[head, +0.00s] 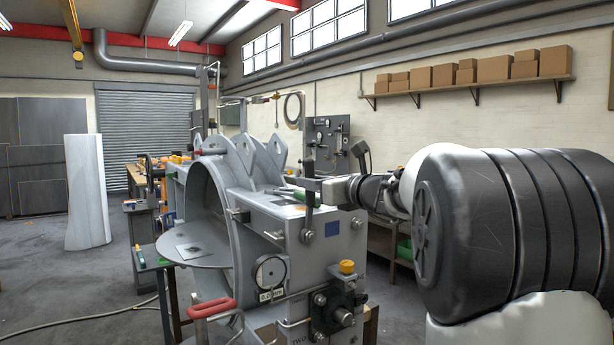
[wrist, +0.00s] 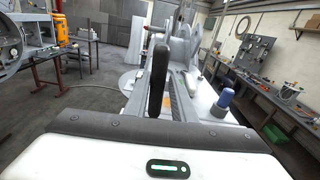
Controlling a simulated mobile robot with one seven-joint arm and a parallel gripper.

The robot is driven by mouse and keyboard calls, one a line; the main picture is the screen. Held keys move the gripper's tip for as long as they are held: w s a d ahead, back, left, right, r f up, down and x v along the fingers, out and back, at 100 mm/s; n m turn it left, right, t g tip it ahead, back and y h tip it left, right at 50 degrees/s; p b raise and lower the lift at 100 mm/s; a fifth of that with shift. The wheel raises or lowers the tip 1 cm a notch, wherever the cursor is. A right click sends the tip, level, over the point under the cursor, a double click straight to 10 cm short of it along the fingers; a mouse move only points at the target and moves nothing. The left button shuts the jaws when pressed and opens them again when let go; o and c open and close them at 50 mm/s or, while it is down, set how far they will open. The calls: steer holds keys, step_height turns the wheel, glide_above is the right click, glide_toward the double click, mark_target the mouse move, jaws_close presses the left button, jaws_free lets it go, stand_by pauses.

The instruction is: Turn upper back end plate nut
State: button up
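The grey damper housing (head: 335,255) stands in the middle of the head view, with its curved ring (head: 208,190) at its left. Bolt heads or nuts show on its near face, one high up (head: 307,236) and one lower (head: 319,299). I cannot tell which one is the upper back end plate nut. My gripper (head: 312,190) is above the housing's top, reaching in from the right. A dark upright lever (head: 309,180) overlaps it there. A dark upright bar (wrist: 158,78) stands before my wrist camera. The fingertips are not clear, and no held nut shows.
A round plate (head: 195,250), a gauge (head: 270,271) and a red handle (head: 212,308) sit on the housing's left and front. A blue-topped cylinder (wrist: 226,98) stands close on the right in the wrist view. A workbench (wrist: 285,110) runs along the wall. Open floor lies left.

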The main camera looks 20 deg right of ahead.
steer(key=shift+w+d+m+p, duration=0.2)
steer(key=shift+d+m+p, duration=0.25)
steer(key=shift+d, duration=0.15)
steer(key=shift+w+d+m+p, duration=0.2)
steer(key=shift+d+m+p, duration=0.25)
steer(key=shift+d, duration=0.1)
steer(key=d+m+p, duration=0.1)
steer(key=w+d+m+p, duration=0.1)
steer(key=p, duration=0.1)
steer(key=d+f+m+p, duration=0.1)
steer(key=p, duration=0.1)
steer(key=shift+w+d, duration=0.15)
steer(key=shift+d, duration=0.25)
